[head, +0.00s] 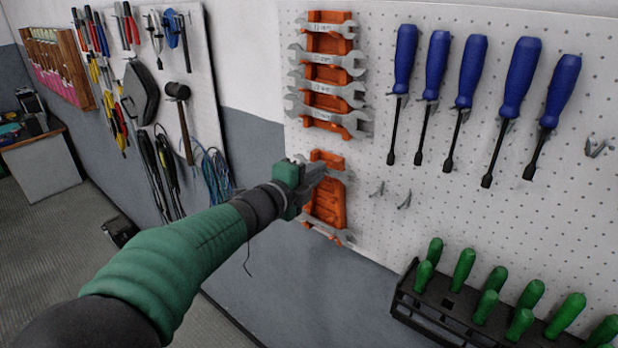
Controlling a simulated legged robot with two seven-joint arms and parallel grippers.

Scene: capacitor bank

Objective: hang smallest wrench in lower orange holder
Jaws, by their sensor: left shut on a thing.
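The lower orange holder (326,204) is fixed to the white pegboard, below the upper orange holder (327,44), where several grey open-end wrenches hang one above another. A grey wrench (343,237) lies across the bottom of the lower holder. My left gripper (317,174) is in front of the upper part of the lower holder, shut on a small grey wrench (342,177). Most of this wrench is hidden by the gripper; an end shows to the right. I cannot tell whether it touches the holder. My right gripper is not in view.
Several blue screwdrivers (467,72) hang to the right on the pegboard (385,235). Empty metal hooks (404,200) stick out right of the lower holder. A black rack (432,309) with green-handled tools is at the lower right. Another tool board (203,95) hangs at the left.

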